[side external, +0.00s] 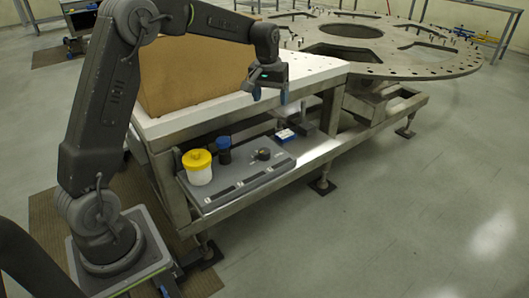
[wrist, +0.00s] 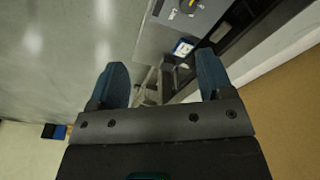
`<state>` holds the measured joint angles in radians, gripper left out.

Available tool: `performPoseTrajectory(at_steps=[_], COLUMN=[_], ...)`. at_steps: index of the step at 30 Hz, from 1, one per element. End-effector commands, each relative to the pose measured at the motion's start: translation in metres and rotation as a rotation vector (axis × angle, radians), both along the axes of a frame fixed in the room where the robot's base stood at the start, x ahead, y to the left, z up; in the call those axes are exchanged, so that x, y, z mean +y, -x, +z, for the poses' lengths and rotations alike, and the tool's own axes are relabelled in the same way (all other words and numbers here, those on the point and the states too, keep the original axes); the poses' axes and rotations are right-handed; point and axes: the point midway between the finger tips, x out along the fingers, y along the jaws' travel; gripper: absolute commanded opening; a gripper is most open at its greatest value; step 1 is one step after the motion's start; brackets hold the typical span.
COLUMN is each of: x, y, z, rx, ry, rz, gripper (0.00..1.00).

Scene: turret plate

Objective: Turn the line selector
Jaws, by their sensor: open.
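The line selector appears to be the dark round knob (side external: 263,154) on the grey panel (side external: 235,178) of the low shelf, in the side view. In the wrist view a small dark knob with a pale mark (wrist: 188,6) shows at the top edge, partly cut off, and seems to be the same one. My gripper (side external: 270,95) is open and empty, pointing down, well above the panel near the white table edge. Its two blue fingers stand apart in the wrist view (wrist: 161,66), with nothing between them. The direction the knob points cannot be told.
A white jar with a yellow lid (side external: 198,168) and a dark blue-capped container (side external: 223,150) stand left of the knob. A blue and white box (side external: 285,136) sits behind right. A large brown block (side external: 195,75) is on the white table (side external: 315,72). A large round plate (side external: 440,65) lies beyond.

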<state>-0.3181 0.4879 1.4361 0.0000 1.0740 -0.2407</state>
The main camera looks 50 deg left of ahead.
Motion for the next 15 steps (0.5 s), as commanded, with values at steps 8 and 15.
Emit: performPoseTrajectory(at_steps=[8,15], x=[0.073,0.096], y=[-0.044,-0.051], z=[-0.102,-0.142], rx=[0.098,0.13], ry=[0.044,0.059], rz=[0.166,0.225], gripper=[0.74,0.74])
